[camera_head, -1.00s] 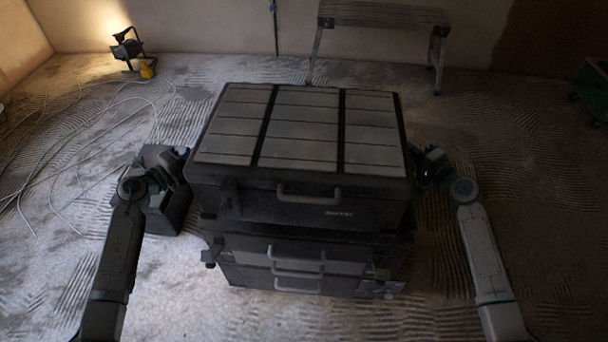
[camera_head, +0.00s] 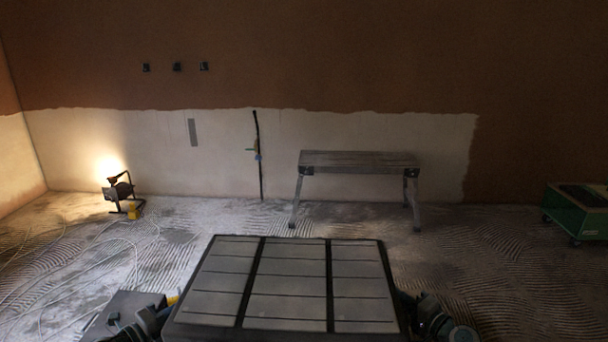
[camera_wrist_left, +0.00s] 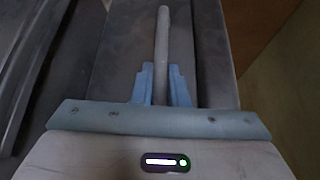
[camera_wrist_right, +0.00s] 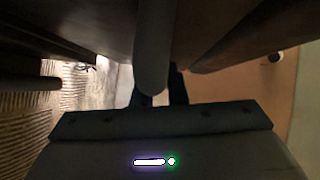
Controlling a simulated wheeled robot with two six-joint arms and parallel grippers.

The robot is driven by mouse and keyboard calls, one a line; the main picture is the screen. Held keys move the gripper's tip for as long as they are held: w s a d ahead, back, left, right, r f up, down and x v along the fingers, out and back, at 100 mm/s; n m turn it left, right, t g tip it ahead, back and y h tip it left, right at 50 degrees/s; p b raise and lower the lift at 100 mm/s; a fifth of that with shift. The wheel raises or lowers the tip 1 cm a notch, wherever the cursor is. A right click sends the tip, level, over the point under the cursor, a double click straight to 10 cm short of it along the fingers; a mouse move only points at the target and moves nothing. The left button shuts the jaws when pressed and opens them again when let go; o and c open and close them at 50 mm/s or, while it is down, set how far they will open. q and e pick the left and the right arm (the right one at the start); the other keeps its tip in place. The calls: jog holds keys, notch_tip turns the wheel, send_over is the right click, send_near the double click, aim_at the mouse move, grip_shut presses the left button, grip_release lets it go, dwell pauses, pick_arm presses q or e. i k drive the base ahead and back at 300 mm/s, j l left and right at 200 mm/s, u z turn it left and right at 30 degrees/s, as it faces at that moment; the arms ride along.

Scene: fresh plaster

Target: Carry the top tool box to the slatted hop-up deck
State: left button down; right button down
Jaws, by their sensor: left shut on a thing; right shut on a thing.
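The top tool box (camera_head: 290,282), dark with grey ribbed lid panels, fills the bottom middle of the head view; its front is cut off. My left gripper (camera_head: 166,308) is at its left side. In the left wrist view the blue fingers (camera_wrist_left: 165,86) are shut around a grey bar handle (camera_wrist_left: 162,45). My right gripper (camera_head: 408,304) is at its right side, shut on a handle (camera_wrist_right: 152,50) in the dark right wrist view. The slatted hop-up deck (camera_head: 360,161) stands beyond the box, against the back wall, its top clear. The boxes below are out of the head view.
A lit work lamp (camera_head: 121,193) stands at the back left, with pale cables (camera_head: 60,255) on the floor. A dark case (camera_head: 122,310) sits left of the tool box. A green wheeled cart (camera_head: 578,212) is at the right. The ridged floor before the deck looks clear.

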aim_at(360, 157)
jog(key=k+l, duration=0.1)
jog(key=l, duration=0.45)
jog(key=k+l, duration=0.1)
jog(key=l, duration=1.75)
jog(key=i+l, duration=0.25)
jog(key=l, duration=0.15)
jog(key=i+l, duration=0.2)
jog(key=l, duration=0.2)
jog(key=i+l+u, duration=0.1)
jog(key=i+l, duration=0.15)
jog(key=l, duration=0.15)
jog(key=i+l, duration=0.25)
jog(key=i, duration=0.15)
jog(key=i+l, duration=0.35)
jog(key=i, duration=0.5)
jog(key=i+l, duration=0.15)
jog(key=i, duration=0.45)
jog(key=i+l+u, duration=0.1)
jog(key=i, duration=1.35)
jog(key=i+j, duration=0.25)
jog(key=i, duration=0.2)
jog(key=i+j, duration=0.25)
jog(key=i, duration=0.2)
